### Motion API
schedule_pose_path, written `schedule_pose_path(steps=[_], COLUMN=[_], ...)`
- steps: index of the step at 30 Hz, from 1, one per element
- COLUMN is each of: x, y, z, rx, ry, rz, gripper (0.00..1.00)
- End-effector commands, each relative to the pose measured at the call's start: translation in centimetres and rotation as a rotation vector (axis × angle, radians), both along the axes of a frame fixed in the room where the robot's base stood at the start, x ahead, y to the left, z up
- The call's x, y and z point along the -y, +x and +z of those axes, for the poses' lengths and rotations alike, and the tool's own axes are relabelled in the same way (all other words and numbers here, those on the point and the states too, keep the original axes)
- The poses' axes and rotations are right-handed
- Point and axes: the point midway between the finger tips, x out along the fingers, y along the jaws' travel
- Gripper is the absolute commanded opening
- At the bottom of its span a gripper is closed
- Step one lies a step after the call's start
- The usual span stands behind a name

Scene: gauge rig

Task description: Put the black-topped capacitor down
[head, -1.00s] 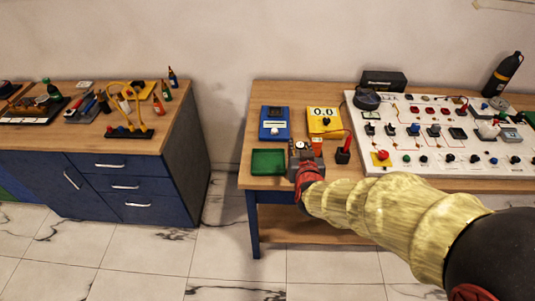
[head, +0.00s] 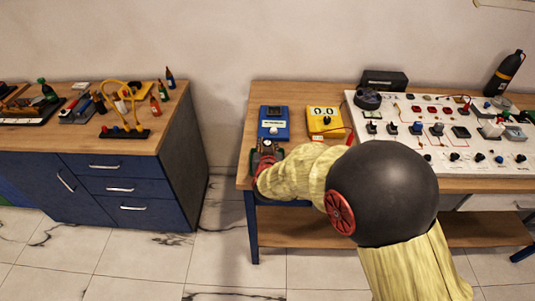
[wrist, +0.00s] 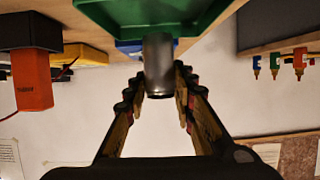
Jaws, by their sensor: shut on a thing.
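The capacitor (wrist: 158,62) shows in the wrist view as a grey metal cylinder between my gripper's fingers (wrist: 160,88). My gripper is shut on it. The green tray (wrist: 205,18) fills the top middle of this upside-down view, and the capacitor's far end overlaps it. I cannot tell whether the capacitor touches the tray. Its black top is not clear; only a dark rim shows at its near end. In the head view my gripper (head: 266,148) is at the table's left end and hides the capacitor and most of the tray.
A blue meter (head: 274,125) and a yellow meter (head: 324,121) stand behind my gripper. An orange block (wrist: 33,92) is at the left in the wrist view. A white board (head: 440,155) with several components lies to the right. A gap separates the table from the blue cabinet (head: 120,185).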

Motion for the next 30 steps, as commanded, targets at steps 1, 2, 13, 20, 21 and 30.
schedule_pose_path(steps=[1, 2, 13, 20, 21, 30], x=[0.0, 0.0, 0.0, 0.0, 0.0, 0.0], y=[-0.1, -0.1, 0.0, -0.1, -0.1, -0.1], z=[-1.4, -1.9, -3.1, -3.5, -3.5, -3.4], rx=[-0.003, -0.004, -0.001, -0.002, -0.002, -0.002], ry=[-0.002, -0.002, 0.0, 0.0, 0.0, -0.001], rz=[0.001, 0.001, 0.0, 0.0, 0.0, 0.0], gripper=[0.0, 0.0, 0.0, 0.29, 0.31, 0.44])
